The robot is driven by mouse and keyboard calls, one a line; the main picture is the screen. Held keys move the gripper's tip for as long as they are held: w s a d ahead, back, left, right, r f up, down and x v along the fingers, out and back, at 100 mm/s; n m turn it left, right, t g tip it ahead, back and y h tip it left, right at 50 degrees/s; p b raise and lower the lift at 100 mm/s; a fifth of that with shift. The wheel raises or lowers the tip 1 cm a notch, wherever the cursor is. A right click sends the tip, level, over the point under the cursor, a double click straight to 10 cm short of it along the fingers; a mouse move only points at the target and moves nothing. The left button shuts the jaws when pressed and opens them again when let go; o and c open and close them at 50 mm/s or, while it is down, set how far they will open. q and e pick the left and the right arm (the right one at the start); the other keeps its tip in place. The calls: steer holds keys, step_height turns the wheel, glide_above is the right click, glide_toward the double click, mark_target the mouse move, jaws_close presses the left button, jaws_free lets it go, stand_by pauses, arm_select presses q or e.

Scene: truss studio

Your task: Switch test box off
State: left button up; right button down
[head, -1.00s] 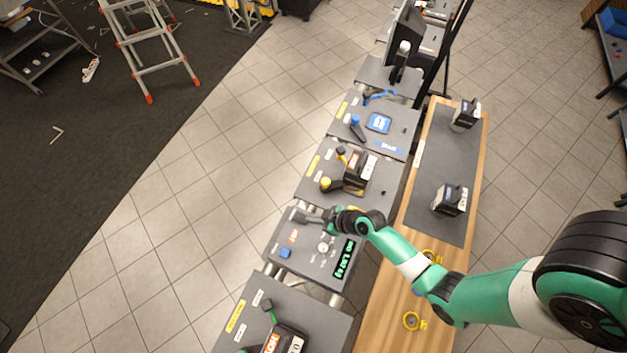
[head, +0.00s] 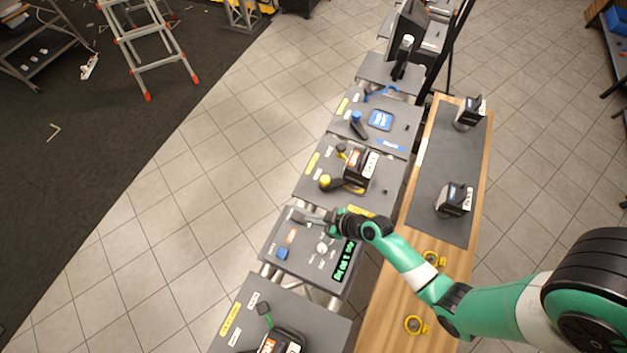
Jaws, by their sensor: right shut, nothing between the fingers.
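The test box (head: 302,266) is a grey-topped panel in the row of stations, at the lower middle of the head view. It carries a lit green display (head: 344,260), a pale round knob (head: 322,247), a blue block (head: 282,253) and an orange label (head: 291,236). My right gripper (head: 300,215) is shut and empty, over the panel's far edge. The fingers point left, and I cannot tell whether they touch the panel. A switch under or beside the fingers is not clear to see. My left gripper is not in view.
A panel with a yellow-and-black tool (head: 335,183) lies just beyond, and another panel (head: 232,315) lies nearer. A wooden bench (head: 389,312) with a grey mat (head: 440,180), black devices and yellow rings (head: 413,325) runs along the right. Tiled floor on the left is clear.

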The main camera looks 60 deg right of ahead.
steer(key=shift+r+p, duration=0.45)
steer(key=shift+r, duration=0.25)
steer(key=shift+r, duration=0.25)
steer(key=p+v, duration=0.6)
steer(key=v, duration=0.6)
steer(key=shift+r, duration=0.5)
